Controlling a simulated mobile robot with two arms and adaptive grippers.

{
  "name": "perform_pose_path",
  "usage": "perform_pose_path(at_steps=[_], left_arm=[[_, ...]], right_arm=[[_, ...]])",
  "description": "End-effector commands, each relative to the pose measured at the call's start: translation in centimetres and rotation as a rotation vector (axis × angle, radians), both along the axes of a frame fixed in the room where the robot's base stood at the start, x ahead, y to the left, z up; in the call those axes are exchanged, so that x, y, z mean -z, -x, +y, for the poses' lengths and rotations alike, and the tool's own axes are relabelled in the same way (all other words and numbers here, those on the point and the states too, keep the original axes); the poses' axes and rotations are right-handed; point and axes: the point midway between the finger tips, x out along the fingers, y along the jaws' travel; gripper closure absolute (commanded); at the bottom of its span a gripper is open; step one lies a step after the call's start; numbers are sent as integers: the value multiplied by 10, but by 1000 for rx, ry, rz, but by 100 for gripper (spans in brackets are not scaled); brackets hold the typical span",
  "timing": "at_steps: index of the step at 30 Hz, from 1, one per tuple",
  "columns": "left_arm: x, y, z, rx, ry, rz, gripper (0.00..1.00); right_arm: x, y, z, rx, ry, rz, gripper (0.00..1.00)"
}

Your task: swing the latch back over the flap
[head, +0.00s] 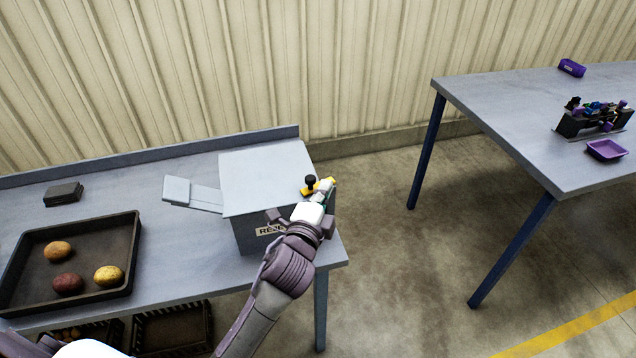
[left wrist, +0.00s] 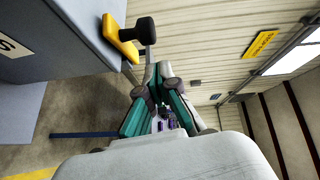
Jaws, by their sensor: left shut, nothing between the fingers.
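The grey grader box (head: 245,232) stands on the near table with a flat pale top (head: 262,176). The yellow latch (head: 305,191) with its black knob (head: 310,181) sits at the box's right edge. The latch (left wrist: 117,40) and knob (left wrist: 145,29) also show in the left wrist view, beside the fingers. I cannot clearly tell which panel is the flap. My left gripper (head: 326,187) is just right of the knob, shut and empty; its fingers (left wrist: 157,72) also show in the left wrist view. Contact with the latch is unclear. My right gripper is out of view.
A dark tray (head: 132,240) with three potatoes is on the left of the table, with a small dark block (head: 63,194) behind it. A pale chute (head: 205,197) sticks out left of the box. Another table (head: 480,105) stands right, across open floor.

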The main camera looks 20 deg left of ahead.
Motion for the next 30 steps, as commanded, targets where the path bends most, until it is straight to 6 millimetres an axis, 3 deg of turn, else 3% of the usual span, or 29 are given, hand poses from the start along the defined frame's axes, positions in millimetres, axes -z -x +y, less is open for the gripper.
perform_pose_path(at_steps=[6, 17, 30], left_arm=[[2, -3, 15, 1, 0, 0, 100], [2, -3, 16, 4, -1, -1, 100], [0, -7, 31, 195, -5, 1, 100]], right_arm=[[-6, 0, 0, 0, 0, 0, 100], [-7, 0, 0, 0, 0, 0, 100], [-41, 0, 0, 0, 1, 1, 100]])
